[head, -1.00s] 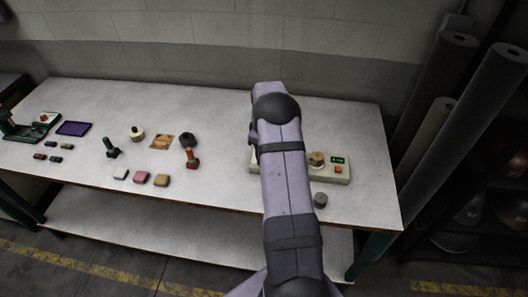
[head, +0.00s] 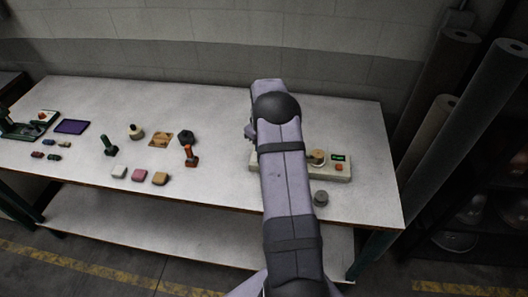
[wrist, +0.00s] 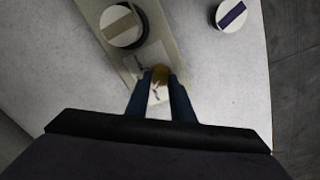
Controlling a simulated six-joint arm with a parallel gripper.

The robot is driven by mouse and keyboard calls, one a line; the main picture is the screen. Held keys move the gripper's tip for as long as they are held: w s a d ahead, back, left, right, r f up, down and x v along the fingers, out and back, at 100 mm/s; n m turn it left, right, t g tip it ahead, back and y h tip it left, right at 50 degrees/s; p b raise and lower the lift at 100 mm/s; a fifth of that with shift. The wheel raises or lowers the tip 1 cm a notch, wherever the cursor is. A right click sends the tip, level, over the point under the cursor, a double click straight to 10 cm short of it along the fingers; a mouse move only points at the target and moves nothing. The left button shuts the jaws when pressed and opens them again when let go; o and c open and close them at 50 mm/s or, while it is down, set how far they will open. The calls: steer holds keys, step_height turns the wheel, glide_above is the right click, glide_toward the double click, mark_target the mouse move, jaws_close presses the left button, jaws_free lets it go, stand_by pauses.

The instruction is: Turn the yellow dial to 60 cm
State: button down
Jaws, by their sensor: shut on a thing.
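The yellow dial (wrist: 160,72) shows in the wrist view between my fingertips, over a pale plate with dark marks. My gripper (wrist: 160,82) is shut on it, one dark finger on each side. The dial's pointer and the scale cannot be read. In the head view my arm hides the dial and my fingertips. The pale control box (head: 338,176) shows to the right of my arm.
A grey cylinder (head: 320,198) stands near the table's front edge. Stamps, pads and small blocks lie left of my arm, including an orange-handled stamp (head: 190,156). The table's right end is clear.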

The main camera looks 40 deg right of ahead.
steer(key=m+b, duration=0.1)
steer(key=m, duration=0.5)
steer(key=shift+d, duration=0.2)
steer(key=shift+r+m+b, duration=0.1)
steer(key=shift+m+b, duration=0.2)
steer(key=shift+m, duration=0.1)
steer(key=shift+w, duration=0.1)
steer(key=c, duration=1.5)
jaws_free()
steer(key=shift+c, duration=0.2)
steer(key=shift+a+r+b, duration=0.2)
steer(key=shift+r+b, duration=0.95)
steer(key=shift+r, duration=2.5)
